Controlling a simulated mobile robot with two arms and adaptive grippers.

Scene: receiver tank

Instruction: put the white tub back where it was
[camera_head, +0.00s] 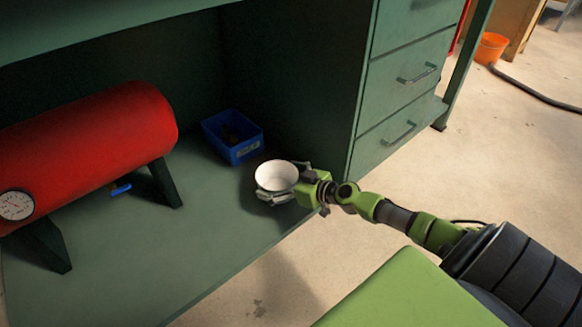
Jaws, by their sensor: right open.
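The white tub (277,176) stands upright on the lower shelf of the green bench (150,262), near the shelf's front edge; I look down into its open top. My right gripper (283,183) reaches in from the right. Its jaws are open around the tub, one finger on the near side and one toward the far right side. I cannot tell whether the fingers touch the tub. My left gripper is not in view.
A red tank (85,140) with a gauge (16,205) and a blue valve handle (121,190) stands at left. A blue bin (233,136) sits behind the tub. The drawer cabinet (395,85) rises at right. Bare shelf lies between tank and tub.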

